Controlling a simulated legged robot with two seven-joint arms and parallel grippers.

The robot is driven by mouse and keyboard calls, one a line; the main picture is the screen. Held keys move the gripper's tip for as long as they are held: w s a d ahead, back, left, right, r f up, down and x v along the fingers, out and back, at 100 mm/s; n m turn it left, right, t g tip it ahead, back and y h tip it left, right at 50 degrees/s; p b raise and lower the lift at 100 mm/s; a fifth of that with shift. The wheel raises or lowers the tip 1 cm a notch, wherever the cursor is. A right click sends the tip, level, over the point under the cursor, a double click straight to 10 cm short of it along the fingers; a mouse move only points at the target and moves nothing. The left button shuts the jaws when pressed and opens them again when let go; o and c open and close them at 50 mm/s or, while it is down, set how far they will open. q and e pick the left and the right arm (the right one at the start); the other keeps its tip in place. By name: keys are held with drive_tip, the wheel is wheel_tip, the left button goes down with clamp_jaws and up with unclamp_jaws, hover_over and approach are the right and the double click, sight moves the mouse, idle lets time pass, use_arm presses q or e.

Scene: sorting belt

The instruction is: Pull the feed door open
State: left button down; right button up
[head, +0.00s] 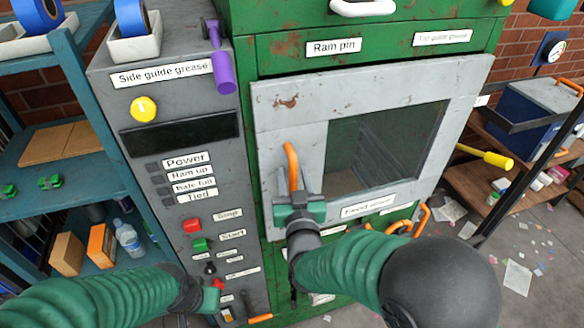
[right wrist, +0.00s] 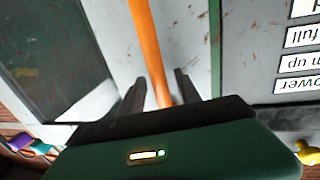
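The feed door (head: 290,110) is a scuffed grey panel with a dark window, and it looks shut against the green machine. Its upright orange handle (head: 292,166) is at the door's left side. My right gripper (head: 298,196) is at the handle's lower part. In the right wrist view, the orange handle (right wrist: 148,50) runs between the two open fingers of that gripper (right wrist: 160,92), with small gaps beside it. My left gripper (head: 212,296) is low at the left, in front of the control panel; its fingers are too small to read.
The grey control panel (head: 130,90) with buttons and labels stands left of the door. A blue-green shelf (head: 90,165) is at far left. A wooden shelf (head: 515,145) with a blue box is at right. Orange handles (head: 424,217) show below the door. Paper scraps litter the floor.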

drive_tip(key=shift+s+d+r, duration=0.1)
drive_tip(key=shift+s+r, duration=0.1)
drive_tip(key=shift+s, duration=0.25)
drive_tip(key=shift+c, duration=0.7)
drive_tip(key=shift+w+a+f, duration=0.15)
drive_tip(key=shift+w+a, duration=0.05)
drive_tip(key=shift+w, duration=0.05)
clamp_jaws()
